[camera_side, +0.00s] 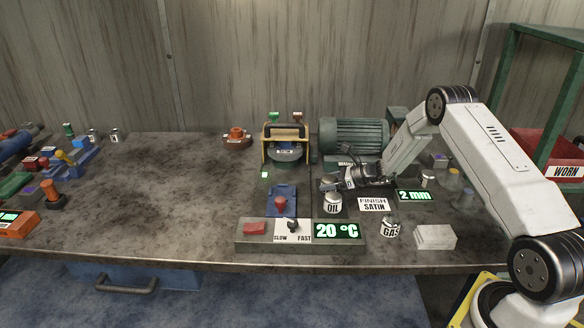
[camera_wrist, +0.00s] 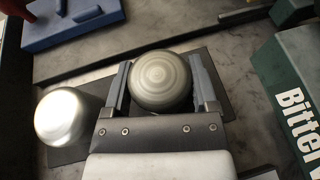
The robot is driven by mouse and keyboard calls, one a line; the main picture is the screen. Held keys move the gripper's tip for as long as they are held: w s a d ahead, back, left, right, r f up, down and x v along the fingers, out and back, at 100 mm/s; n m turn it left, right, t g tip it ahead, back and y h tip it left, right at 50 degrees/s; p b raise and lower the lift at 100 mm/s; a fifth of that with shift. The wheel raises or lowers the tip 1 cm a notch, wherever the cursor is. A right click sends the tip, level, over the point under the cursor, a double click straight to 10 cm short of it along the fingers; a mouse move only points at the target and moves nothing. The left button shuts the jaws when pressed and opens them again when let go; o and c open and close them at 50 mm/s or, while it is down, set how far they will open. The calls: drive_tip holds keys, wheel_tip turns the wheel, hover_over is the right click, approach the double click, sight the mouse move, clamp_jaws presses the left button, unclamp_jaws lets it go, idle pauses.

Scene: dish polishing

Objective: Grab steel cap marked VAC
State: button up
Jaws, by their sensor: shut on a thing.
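My gripper (camera_side: 334,184) is low over the bench, in front of the green motor. In the wrist view its two fingers (camera_wrist: 161,85) are closed on either side of a round steel cap (camera_wrist: 160,78) with a dull, ring-marked top. No lettering on this cap can be read there, so I cannot tell if it says VAC. A second, shinier steel cap (camera_wrist: 60,118) stands left of the fingers, apart from them. In the side view a cap marked OIL (camera_side: 333,204) stands just below the gripper, and one marked GAS (camera_side: 390,230) stands nearer the bench's front.
The green motor (camera_side: 353,137) is behind my gripper. A white block (camera_side: 435,237) lies at right. The left-centre bench is clear.

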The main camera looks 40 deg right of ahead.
sight(329, 177)
drive_tip(key=shift+r, duration=0.1)
drive_tip(key=shift+r, duration=1.6)
drive_tip(key=s+a+r, duration=0.4)
drive_tip(key=s+r, duration=0.5)
drive_tip(key=s, duration=0.4)
drive_tip(key=shift+s+r, duration=0.2)
drive_tip(key=shift+r, duration=0.15)
